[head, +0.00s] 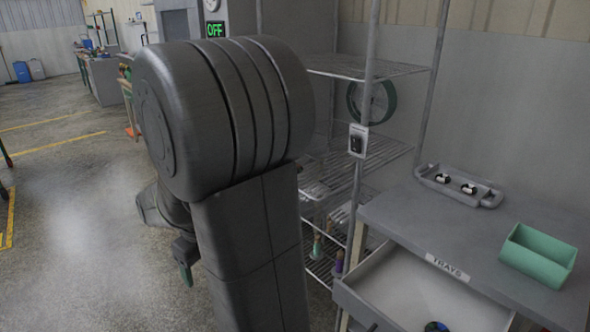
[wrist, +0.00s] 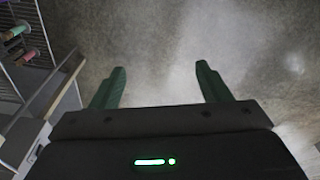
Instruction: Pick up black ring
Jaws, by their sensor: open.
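Two small dark items with white patches lie in a grey tray (head: 432,181) on the grey worktop; one dark item (head: 443,178) is left of the other (head: 469,189). They may be rings, but they are too small to be sure. A dark round item with some blue (head: 436,327) shows at the bottom edge, inside the open drawer (head: 405,290), partly cut off. My gripper (wrist: 161,82) is open and empty, its green fingers apart over bare floor. In the head view my gripper (head: 185,273) hangs low, left of the shelves and far from the tray.
A green bin (head: 539,255) stands on the worktop's right. A drawer labelled TRAYS is pulled out below it. A wire shelf rack (head: 365,68) stands behind my arm, with a green hoop (head: 389,104) at it and spools low down. Floor at left is open.

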